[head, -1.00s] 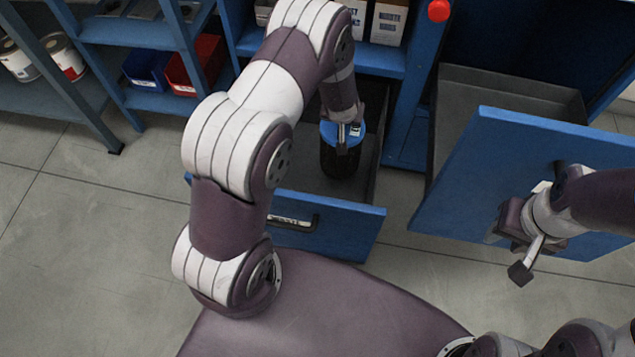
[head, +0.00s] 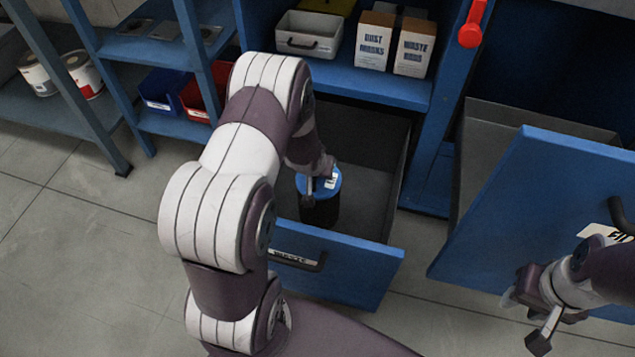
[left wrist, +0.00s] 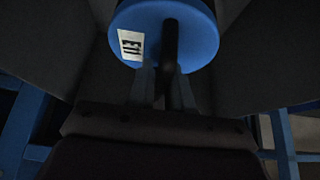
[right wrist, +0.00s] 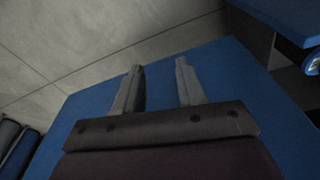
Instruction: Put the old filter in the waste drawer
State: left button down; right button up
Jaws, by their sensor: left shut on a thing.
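The old filter (head: 321,212) is a dark cylinder with a blue lid and a white label. It is upright inside the open waste drawer (head: 362,272), near its front panel; I cannot tell whether it touches the drawer floor. My left gripper (head: 311,188) is above the lid and shut on the filter's dark handle, which shows in the left wrist view (left wrist: 169,45). The drawer's front has a dark handle labelled WASTE. My right gripper (head: 541,338) is empty at the lower right. Its fingers stand apart in the right wrist view (right wrist: 160,88).
A second blue drawer (head: 530,210) stands open at the right, near my right arm. Above the waste drawer, a shelf holds a grey bin (head: 308,35) and two boxes (head: 375,40). Blue and red bins (head: 163,92) sit on the left rack. The waste drawer's right part is clear.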

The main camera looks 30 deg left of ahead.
pick_arm(q)
notch_tip(320, 180, down, 4)
jog(key=b, duration=0.2)
jog(key=shift+a+f+b, duration=0.1)
jog(key=shift+f+b, duration=0.1)
jog(key=shift+b, duration=0.2)
jog(key=shift+r, duration=0.2)
jog(key=c, duration=1)
grip_release()
jog(key=shift+s+f, duration=0.1)
jog(key=shift+c, duration=0.2)
jog(key=s+d+r+m+g+p, duration=0.1)
jog(key=s+d+r+p, duration=0.1)
jog(key=s+d+r, duration=0.2)
jog(key=s+d+r+m+g+h+p, duration=0.1)
jog(key=s+d+r+g+p, duration=0.1)
jog(key=s+d+r, duration=0.2)
jog(key=s+d+r+m+g+p, duration=0.1)
jog(key=s+d+r+p, duration=0.2)
jog(key=s+r, duration=0.6)
notch_tip(320, 180, up, 6)
jog(key=shift+d+r, duration=0.25)
jog(key=shift+d, duration=0.25)
